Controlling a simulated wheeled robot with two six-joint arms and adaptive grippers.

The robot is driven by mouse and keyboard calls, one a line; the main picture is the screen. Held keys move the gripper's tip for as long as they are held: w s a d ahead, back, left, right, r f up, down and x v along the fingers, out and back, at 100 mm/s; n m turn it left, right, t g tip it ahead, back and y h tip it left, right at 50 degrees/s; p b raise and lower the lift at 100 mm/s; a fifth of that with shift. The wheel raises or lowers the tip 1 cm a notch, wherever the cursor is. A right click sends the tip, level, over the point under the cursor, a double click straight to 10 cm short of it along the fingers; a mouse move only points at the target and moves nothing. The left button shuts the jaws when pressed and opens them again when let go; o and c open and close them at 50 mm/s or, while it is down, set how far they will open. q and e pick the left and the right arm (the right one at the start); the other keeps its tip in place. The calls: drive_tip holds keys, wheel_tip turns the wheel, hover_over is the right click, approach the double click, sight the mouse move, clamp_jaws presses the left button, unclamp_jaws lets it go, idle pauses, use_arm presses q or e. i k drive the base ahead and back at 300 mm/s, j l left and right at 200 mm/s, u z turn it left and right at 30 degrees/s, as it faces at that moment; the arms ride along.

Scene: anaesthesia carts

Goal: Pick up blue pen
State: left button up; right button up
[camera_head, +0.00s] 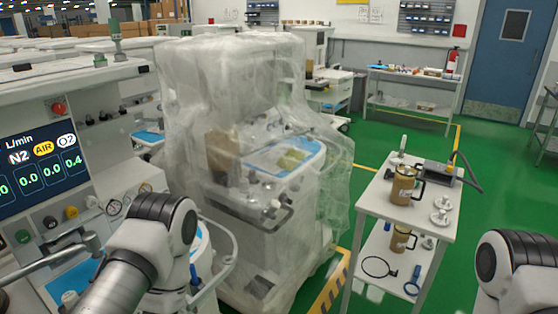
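I cannot make out a blue pen for certain. A small blue upright object (194,274) shows beside my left arm, low on the near machine; it is too small to identify. A blue ring-ended item (412,281) lies on the lower shelf of the white side table at the right. My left arm's dark-banded joint shows at the lower left, in front of the near machine, and my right arm's joint shows at the lower right edge. Neither gripper is in view, so what they hold is hidden.
The near anaesthesia machine (71,100) with its lit screen fills the left. A plastic-wrapped machine (225,75) stands in the middle. The white side table (372,203) holds brown canisters (403,188) and metal parts (440,210). Green floor (385,140) is open behind it.

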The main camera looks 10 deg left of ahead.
sight(193, 272)
drive_tip(key=k+u, duration=0.4)
drive_tip(key=k+j+u, duration=0.2)
drive_tip(key=u, duration=0.25)
drive_tip(key=k+j+u, duration=0.25)
drive_tip(key=u, duration=0.15)
drive_tip(key=i+l+z, duration=0.25)
drive_tip(key=i, duration=0.35)
drive_tip(key=i+z, duration=0.25)
drive_tip(key=i, duration=0.4)
